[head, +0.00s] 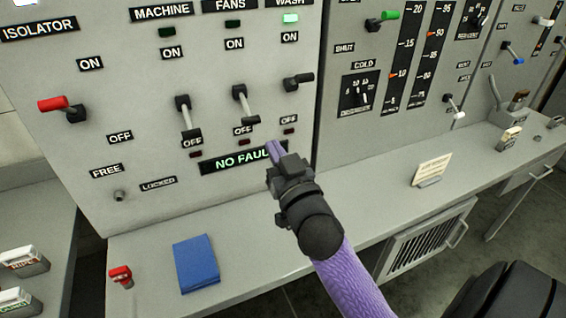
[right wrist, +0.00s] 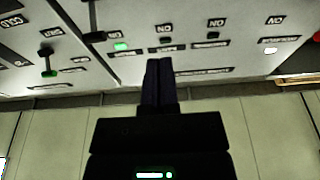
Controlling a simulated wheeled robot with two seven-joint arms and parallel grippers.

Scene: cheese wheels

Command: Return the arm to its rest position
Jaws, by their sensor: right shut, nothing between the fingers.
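My right gripper (head: 274,150) is raised in front of the control panel (head: 235,40), just over the lit "NO FAULT" display (head: 230,160). Its purple arm comes in from the bottom. In the right wrist view the gripper's dark fingers (right wrist: 160,82) are together with nothing between them. The view does not settle whether the fingertips touch the panel. My left gripper is in neither view.
A grey counter (head: 330,205) runs below the panel. Lever switches (head: 188,117) stick out of the panel near my gripper. The wash lever (head: 298,82) points right.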

